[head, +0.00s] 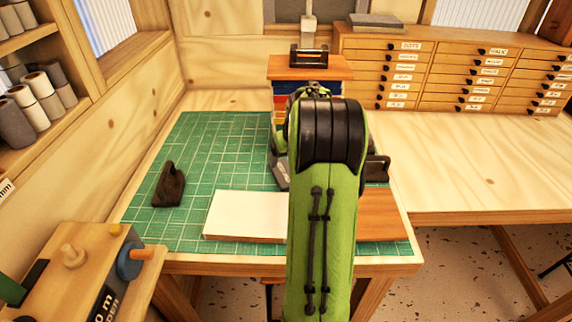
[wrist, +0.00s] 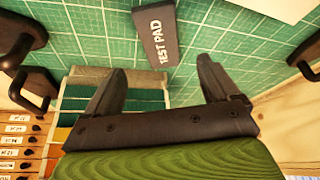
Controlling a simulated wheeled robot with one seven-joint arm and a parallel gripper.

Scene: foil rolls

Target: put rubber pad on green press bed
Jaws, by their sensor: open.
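The rubber pad is a dark grey block lettered TEST PAD (wrist: 156,33), lying on a green gridded mat (wrist: 100,48) in the wrist view. My gripper (wrist: 162,72) is open and empty. Its two fingers point toward the pad, which lies just beyond the fingertips and between their lines. I cannot tell for certain which thing is the green press bed.
A dark handled block (head: 169,185) stands on the mat's left. A white sheet stack (head: 245,214) lies at the front. A colored stack under a brown top (head: 282,66) stands behind my arm. Another dark handle (head: 378,168) is at right. The right-hand bench (head: 480,165) is clear.

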